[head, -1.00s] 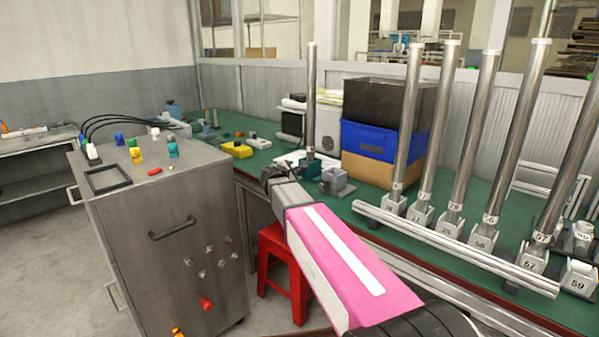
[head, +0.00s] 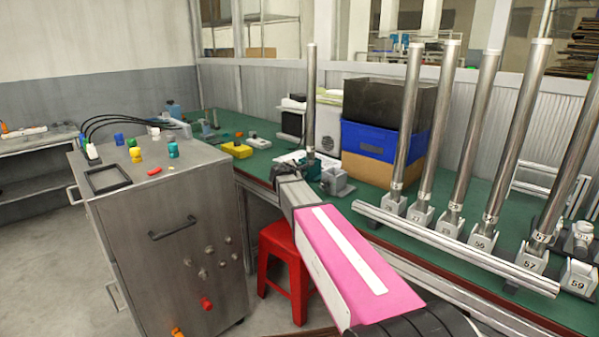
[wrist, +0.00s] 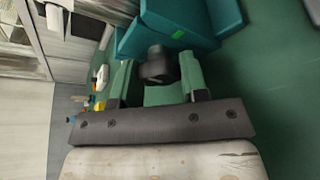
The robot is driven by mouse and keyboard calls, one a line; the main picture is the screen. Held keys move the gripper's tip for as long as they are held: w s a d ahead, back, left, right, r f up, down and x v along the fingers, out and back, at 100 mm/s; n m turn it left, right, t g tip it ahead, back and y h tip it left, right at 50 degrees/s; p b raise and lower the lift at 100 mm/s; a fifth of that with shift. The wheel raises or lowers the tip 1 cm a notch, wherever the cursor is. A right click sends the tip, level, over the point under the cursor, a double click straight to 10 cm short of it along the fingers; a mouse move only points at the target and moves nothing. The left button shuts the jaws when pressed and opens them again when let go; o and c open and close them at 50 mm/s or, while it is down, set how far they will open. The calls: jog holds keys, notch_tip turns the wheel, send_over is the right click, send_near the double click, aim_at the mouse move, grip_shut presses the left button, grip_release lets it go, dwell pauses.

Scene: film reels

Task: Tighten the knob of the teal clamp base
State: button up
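The teal clamp base (head: 312,172) stands on the green bench and holds an upright metal pole (head: 311,100). It also shows at the top of the wrist view (wrist: 190,22). Its black knob (wrist: 158,66) sticks out towards my gripper (wrist: 158,70). The two green-padded fingers stand apart, one on each side of the knob. The right finger looks very close to the knob; I cannot tell whether it touches. In the head view my gripper (head: 287,172) is just left of the clamp base, and the knob is hidden there.
A grey clamp block (head: 337,182) sits close to the right of the teal base. A blue crate (head: 384,141) stands behind it. A row of metal poles (head: 440,135) and a long front bar (head: 450,250) fill the right side. A red stool (head: 280,245) is below.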

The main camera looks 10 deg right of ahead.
dwell(0.3)
jog(key=shift+s+f+m+t, duration=0.15)
jog(key=shift+m+t, duration=1.05)
jog(key=shift+m, duration=1.1)
jog(key=o, duration=0.9)
jog(key=v, duration=1)
jog(key=shift+s+a, duration=0.2)
jog(key=shift+s, duration=0.15)
